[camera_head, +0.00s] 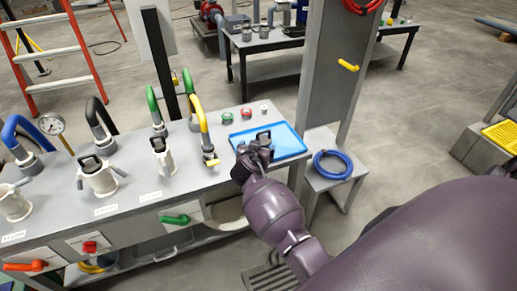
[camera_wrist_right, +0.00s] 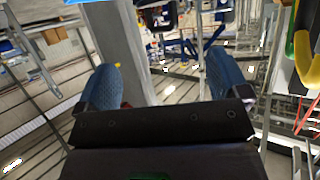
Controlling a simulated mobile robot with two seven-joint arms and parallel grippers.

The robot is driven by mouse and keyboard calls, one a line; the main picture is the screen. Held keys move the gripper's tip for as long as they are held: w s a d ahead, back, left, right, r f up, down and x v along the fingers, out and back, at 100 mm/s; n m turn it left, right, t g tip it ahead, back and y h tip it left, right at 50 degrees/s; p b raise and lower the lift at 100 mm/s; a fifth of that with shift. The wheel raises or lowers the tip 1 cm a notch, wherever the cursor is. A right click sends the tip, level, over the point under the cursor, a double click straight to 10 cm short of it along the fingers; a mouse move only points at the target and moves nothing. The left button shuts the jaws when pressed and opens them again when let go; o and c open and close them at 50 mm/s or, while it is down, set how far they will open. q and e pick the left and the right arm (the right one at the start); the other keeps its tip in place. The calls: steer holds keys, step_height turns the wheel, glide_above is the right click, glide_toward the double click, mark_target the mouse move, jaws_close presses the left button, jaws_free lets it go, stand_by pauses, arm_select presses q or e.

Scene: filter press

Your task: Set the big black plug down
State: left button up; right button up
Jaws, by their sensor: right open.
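My right gripper (camera_head: 254,151) is at the near edge of the blue tray (camera_head: 289,141) in the head view. A black loop-handled piece, which looks like the big black plug (camera_head: 264,135), shows on the tray just beyond the gripper, partly hidden by it. I cannot tell if they touch. In the right wrist view the gripper's two blue fingers (camera_wrist_right: 163,85) stand wide apart, with no plug seen held between them. Other black-topped pieces sit in a large white fitting (camera_head: 100,180) and a smaller one (camera_head: 163,160) on the bench. My left gripper is not in view.
The grey bench (camera_head: 135,202) carries a yellow hose (camera_head: 203,128), green and black hoses, a gauge (camera_head: 52,124) and small red and green pieces left of the tray. A grey post (camera_head: 337,60) rises behind the tray. A blue coil (camera_head: 333,165) lies on a low stand to the right.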

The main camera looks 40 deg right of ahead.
steer(key=s+a+f+n+y, duration=0.3)
steer(key=s, duration=0.7)
steer(key=s+a+f+n+t+y, duration=0.1)
steer(key=s+a+f+n+y, duration=0.2)
steer(key=s, duration=0.7)
steer(key=s+a+f+n+y, duration=0.2)
steer(key=s+a+n+y, duration=0.1)
steer(key=s, duration=0.7)
steer(key=shift+a+f+n+t, duration=0.2)
steer(key=shift+f+n+t, duration=0.15)
steer(key=shift+n, duration=0.35)
